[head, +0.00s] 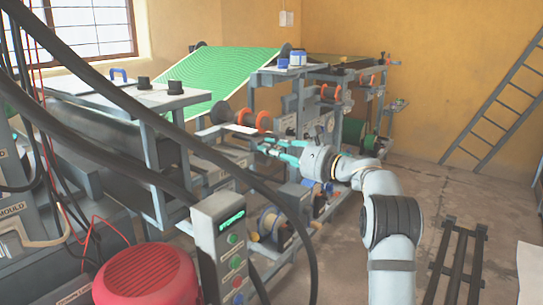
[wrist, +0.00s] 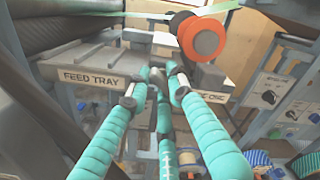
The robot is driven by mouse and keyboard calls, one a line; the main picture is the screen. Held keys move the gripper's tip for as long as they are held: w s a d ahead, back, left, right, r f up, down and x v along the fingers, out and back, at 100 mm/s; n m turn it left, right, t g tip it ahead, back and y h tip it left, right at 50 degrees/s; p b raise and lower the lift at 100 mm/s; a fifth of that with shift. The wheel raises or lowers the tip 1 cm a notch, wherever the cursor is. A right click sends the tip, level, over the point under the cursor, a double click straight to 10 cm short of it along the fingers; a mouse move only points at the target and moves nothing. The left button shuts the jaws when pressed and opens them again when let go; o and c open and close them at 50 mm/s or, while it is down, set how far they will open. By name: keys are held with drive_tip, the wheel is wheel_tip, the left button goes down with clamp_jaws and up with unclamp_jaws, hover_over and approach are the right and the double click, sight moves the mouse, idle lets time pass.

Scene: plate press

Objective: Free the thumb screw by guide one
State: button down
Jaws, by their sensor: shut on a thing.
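My gripper (wrist: 155,82) has teal ribbed fingers closed together in front of the guide in the wrist view. They are shut on a small grey piece, the thumb screw (wrist: 153,90), mostly hidden between the fingertips. Guide one's pale label (wrist: 212,97) is just right of the fingertips, partly covered by the right finger, with only its end readable. In the head view my gripper (head: 272,147) reaches left into the press frame; the screw is too small to make out there.
A grey feed tray (wrist: 90,78) is left of the fingers. An orange-ended roller (wrist: 202,40) hangs just above right. A knob panel (wrist: 283,95) stands at right. In the head view, a control box (head: 222,245) and red motor (head: 148,275) stand in front; floor at right is partly clear.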

drive_tip(key=shift+a+f, duration=0.25)
drive_tip(key=shift+f, duration=0.05)
drive_tip(key=c, duration=1.7)
unclamp_jaws()
drive_tip(key=shift+r, duration=0.1)
drive_tip(key=shift+d+r, duration=0.1)
drive_tip(key=shift+d, duration=0.05)
drive_tip(key=v, duration=1.2)
drive_tip(key=shift+s, duration=0.1)
